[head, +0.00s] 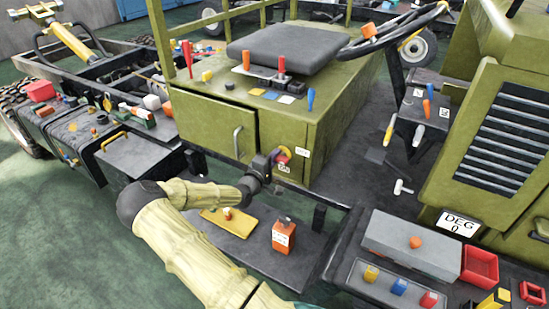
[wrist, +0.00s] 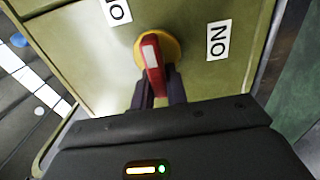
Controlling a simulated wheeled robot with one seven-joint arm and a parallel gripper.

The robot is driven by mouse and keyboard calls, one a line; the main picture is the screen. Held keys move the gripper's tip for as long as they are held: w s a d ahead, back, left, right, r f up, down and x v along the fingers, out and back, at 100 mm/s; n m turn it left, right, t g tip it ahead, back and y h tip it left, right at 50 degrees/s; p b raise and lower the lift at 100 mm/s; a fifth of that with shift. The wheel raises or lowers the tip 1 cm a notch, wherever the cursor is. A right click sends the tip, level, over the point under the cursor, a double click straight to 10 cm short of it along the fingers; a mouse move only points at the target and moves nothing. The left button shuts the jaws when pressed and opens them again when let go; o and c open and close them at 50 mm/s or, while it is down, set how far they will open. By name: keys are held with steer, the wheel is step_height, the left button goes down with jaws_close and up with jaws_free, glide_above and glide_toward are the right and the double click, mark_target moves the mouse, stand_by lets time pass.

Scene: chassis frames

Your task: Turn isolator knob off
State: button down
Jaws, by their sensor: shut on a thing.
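The isolator knob (head: 282,156) is on the olive cabinet's front corner. In the wrist view it is a red handle with a white stripe (wrist: 152,58) on a round yellow base (wrist: 174,50). My gripper (head: 266,163) reaches it from the left in the head view. In the wrist view my gripper's (wrist: 159,88) dark fingers are shut on the handle's near end, one on each side. An ON label (wrist: 218,40) lies right of the knob. A second label (wrist: 116,10), partly cut off, lies upper left.
The olive cabinet (head: 215,130) carries a seat (head: 284,46) and several levers on top. A cabinet handle (head: 237,142) sticks out left of the knob. Below lies a dark shelf with an orange block (head: 283,238) and a yellow plate (head: 229,222).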

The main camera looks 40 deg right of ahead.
steer(key=shift+f, duration=0.1)
steer(key=c, duration=1.4)
jaws_free()
steer(key=b+v, duration=0.1)
steer(key=v, duration=1.6)
steer(key=shift+a, duration=0.25)
steer(key=shift+s, duration=0.1)
